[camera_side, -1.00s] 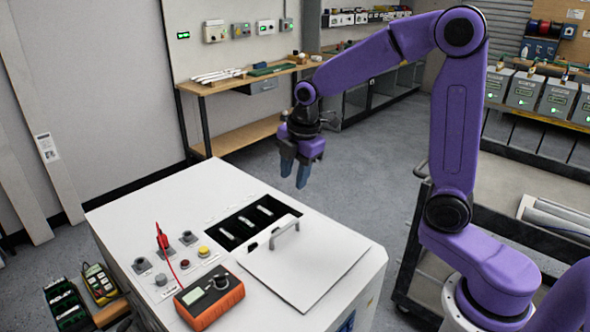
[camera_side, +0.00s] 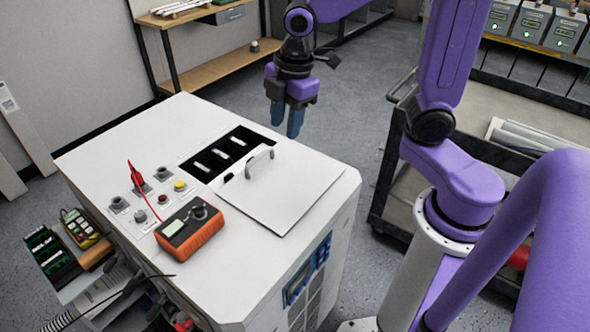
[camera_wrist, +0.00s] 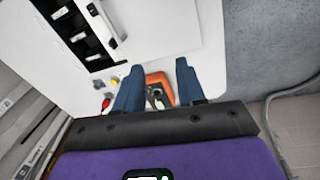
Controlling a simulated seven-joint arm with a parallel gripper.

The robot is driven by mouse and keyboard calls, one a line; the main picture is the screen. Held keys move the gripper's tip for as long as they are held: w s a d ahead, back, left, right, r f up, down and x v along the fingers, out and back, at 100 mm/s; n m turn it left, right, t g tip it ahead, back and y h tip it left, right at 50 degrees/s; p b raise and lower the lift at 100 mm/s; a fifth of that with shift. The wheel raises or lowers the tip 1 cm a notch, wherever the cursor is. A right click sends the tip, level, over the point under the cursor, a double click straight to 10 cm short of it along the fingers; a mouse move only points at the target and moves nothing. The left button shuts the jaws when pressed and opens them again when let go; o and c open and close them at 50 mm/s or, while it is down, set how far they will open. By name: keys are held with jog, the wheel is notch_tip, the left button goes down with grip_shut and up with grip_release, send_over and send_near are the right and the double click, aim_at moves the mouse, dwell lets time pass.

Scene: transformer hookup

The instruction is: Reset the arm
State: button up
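My gripper (camera_side: 285,120) hangs fingers-down from my purple arm, near the far right corner of the white cabinet. Its two blue fingers are apart with nothing between them, which also shows in the wrist view (camera_wrist: 158,85). In the side view it is clear of the cabinet top (camera_side: 125,150). An open compartment (camera_side: 194,172) with several pale bars lies in the top. A white cover panel (camera_side: 290,195) with a handle (camera_side: 259,160) lies beside it. An orange multimeter (camera_side: 190,232) sits at the front, also visible between the fingers (camera_wrist: 155,80).
A red plug (camera_side: 138,178) with a red lead stands among several terminals and a yellow button (camera_side: 180,185). A dark cart (camera_side: 400,205) stands right of the cabinet. A wooden bench (camera_side: 195,15) is behind. Floor between bench and cabinet is clear.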

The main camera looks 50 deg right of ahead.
jog(key=s+d+f+m, duration=0.1)
jog(key=s, duration=0.8)
jog(key=s+m+g, duration=0.1)
jog(key=s+m, duration=0.1)
jog(key=s, duration=0.8)
jog(key=shift+d+f, duration=0.35)
jog(key=shift+f, duration=0.05)
dwell(0.5)
